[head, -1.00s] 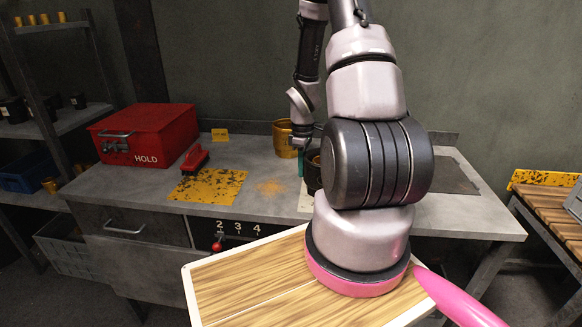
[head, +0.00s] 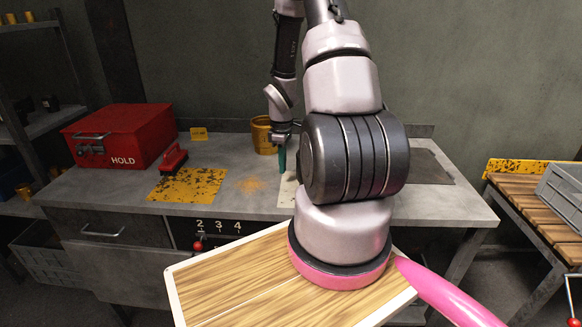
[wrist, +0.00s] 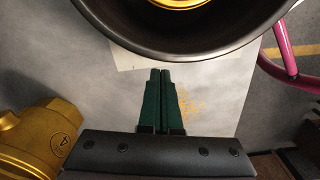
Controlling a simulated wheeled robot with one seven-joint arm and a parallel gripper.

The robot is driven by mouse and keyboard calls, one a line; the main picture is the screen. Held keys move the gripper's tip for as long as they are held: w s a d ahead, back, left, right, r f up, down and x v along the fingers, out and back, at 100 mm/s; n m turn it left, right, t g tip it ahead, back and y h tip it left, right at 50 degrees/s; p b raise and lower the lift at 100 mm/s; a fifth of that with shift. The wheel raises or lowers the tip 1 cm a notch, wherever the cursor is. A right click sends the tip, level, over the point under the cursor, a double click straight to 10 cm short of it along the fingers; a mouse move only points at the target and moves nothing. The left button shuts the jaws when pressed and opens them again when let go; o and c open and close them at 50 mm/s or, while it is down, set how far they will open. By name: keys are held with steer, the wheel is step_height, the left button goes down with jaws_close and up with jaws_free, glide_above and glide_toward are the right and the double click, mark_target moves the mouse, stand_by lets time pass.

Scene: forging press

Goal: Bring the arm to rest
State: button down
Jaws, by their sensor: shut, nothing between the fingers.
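My gripper (head: 282,160) hangs above the grey bench in the head view, left of my large arm joint. In the wrist view its two green fingers (wrist: 161,100) are together with nothing between them. Below them are the grey bench top and a pale sheet (wrist: 225,80). A dark round rim with brass inside (wrist: 180,48) fills the top of the wrist view, close to the fingertips. A brass part marked 4 (wrist: 40,140) is at the lower left there.
On the bench (head: 215,180) are a red HOLD box (head: 125,140), a red-handled brush (head: 173,157), a worn yellow patch (head: 187,185) and a brass cylinder (head: 262,135) behind my gripper. A slatted table with a grey crate (head: 562,195) stands right.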

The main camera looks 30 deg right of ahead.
step_height(320, 180, up, 10)
stand_by(0.3)
steer(key=s+a+r+m+t, duration=0.2)
steer(key=a+r+m, duration=0.15)
steer(key=r, duration=0.55)
steer(key=s+a+r+m+t, duration=0.1)
steer(key=s+a+r+m, duration=0.2)
steer(key=r, duration=0.7)
steer(key=s+a+r+m+t+y, duration=0.2)
steer(key=s+a+r+m+t, duration=0.2)
steer(key=s+a+r+m, duration=0.2)
steer(key=s+a+r, duration=0.2)
steer(key=s+r, duration=0.2)
steer(key=shift+s+a+r, duration=0.2)
steer(key=shift+s+r, duration=0.1)
steer(key=shift+s, duration=0.1)
